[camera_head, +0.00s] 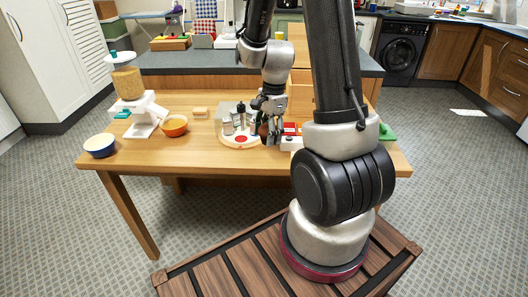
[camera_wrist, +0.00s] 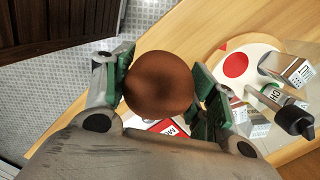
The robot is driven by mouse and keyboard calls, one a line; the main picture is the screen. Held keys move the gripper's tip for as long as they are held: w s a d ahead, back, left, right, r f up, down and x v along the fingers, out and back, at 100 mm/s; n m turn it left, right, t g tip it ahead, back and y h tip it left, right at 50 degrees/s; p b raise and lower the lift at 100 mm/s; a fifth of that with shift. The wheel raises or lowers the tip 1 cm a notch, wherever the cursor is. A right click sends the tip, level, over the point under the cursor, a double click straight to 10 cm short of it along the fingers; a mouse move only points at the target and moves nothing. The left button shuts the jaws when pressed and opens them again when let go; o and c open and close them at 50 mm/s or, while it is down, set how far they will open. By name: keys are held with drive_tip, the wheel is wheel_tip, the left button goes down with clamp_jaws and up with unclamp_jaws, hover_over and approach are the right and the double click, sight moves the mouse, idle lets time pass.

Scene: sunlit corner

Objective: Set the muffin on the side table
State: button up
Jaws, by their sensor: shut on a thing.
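The brown, rounded muffin (camera_wrist: 160,84) is held between the green-padded fingers of my gripper (camera_wrist: 163,94) in the wrist view. In the head view the muffin (camera_head: 264,130) is a small brown shape, partly hidden by my gripper (camera_head: 268,126). My gripper is shut on it above the near part of the light wooden table (camera_head: 190,161), just right of a round board. A low, dark, slatted wooden top (camera_head: 222,270) is in front of that table, with my arm's base covering part of it. I cannot tell which surface is the side table.
Red-and-white boxes (camera_head: 291,128) lie close right of my gripper. Carpet separates the wooden surfaces.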

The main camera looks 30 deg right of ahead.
sight(266, 160)
wheel_tip(266, 160, down, 7)
drive_tip(key=shift+f, duration=0.15)
idle(0.4)
drive_tip(key=o, duration=1)
drive_tip(key=shift+f, duration=0.1)
drive_tip(key=r, duration=0.4)
drive_tip(key=d+r, duration=0.1)
drive_tip(key=r, duration=0.7)
drive_tip(key=shift+d, duration=0.2)
drive_tip(key=r+n, duration=0.1)
drive_tip(key=r, duration=0.1)
drive_tip(key=s+a+r+n, duration=0.1)
drive_tip(key=r, duration=0.1)
drive_tip(key=s+r+n+t, duration=0.1)
drive_tip(key=r, duration=0.1)
drive_tip(key=shift+s+a+r+n, duration=0.15)
drive_tip(key=shift+a+r+n, duration=0.15)
drive_tip(key=shift+n, duration=0.1)
drive_tip(key=s+a+r+n+t+h, duration=0.1)
drive_tip(key=s+a+r+n+t, duration=0.2)
drive_tip(key=s+r+n, duration=0.8)
drive_tip(key=shift+s+r+n, duration=0.4)
drive_tip(key=shift+s+n, duration=1.2)
drive_tip(key=shift+s, duration=0.05)
